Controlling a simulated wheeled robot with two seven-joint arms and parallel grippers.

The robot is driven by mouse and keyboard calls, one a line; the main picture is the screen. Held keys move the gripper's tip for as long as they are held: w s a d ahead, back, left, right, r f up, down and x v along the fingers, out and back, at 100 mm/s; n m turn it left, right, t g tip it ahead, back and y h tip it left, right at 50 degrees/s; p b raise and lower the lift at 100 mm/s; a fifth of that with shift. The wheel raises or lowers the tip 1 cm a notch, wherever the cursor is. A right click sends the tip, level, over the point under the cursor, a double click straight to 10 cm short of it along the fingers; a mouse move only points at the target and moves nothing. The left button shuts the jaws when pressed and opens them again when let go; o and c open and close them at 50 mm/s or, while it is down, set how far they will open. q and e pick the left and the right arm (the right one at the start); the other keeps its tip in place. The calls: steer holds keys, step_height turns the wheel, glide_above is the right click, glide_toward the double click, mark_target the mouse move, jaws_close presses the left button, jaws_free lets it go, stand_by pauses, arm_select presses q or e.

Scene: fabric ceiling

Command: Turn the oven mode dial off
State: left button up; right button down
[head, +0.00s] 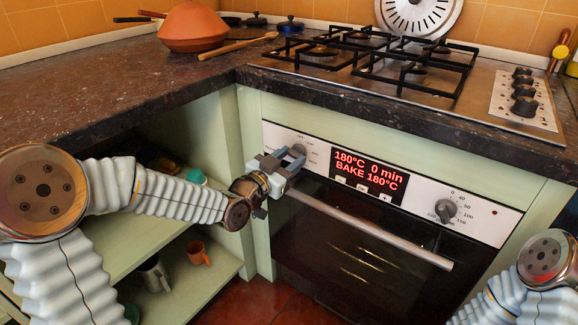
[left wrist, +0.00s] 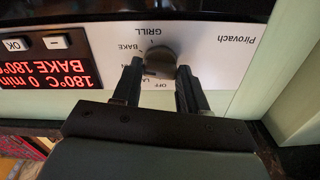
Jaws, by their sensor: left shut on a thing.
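The oven mode dial (left wrist: 161,61) is a dark round knob on the white control panel, seen upside down in the left wrist view. Labels OFF, LAMP, BAKE and GRILL stand around it; part of LAMP is hidden. My left gripper (left wrist: 155,78) has one finger on each side of the dial and is shut on it. In the head view my left gripper (head: 290,160) reaches the left end of the oven panel and largely hides the dial. The oven display (head: 368,172) reads "180°C 0 min" and "BAKE 180°C". My right gripper is not in view.
The oven door handle (head: 370,228) runs just below the panel. A second knob (head: 446,211) is at the panel's right. The dark countertop (head: 130,90) and gas hob (head: 470,85) lie above. Open shelves (head: 170,290) with cups are at the left.

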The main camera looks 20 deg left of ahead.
arm_select(q)
steer(key=n+b, duration=0.2)
steer(key=n, duration=0.2)
steer(key=shift+f+n, duration=0.15)
steer(key=shift+n, duration=0.15)
steer(key=n+b, duration=0.1)
steer(key=n, duration=1.4)
steer(key=shift+p, duration=0.4)
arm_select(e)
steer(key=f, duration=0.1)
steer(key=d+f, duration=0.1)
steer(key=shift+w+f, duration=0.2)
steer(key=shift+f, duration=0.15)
arm_select(q)
steer(key=shift+n, duration=0.3)
steer(key=o, duration=1.1)
steer(key=shift+c, duration=0.2)
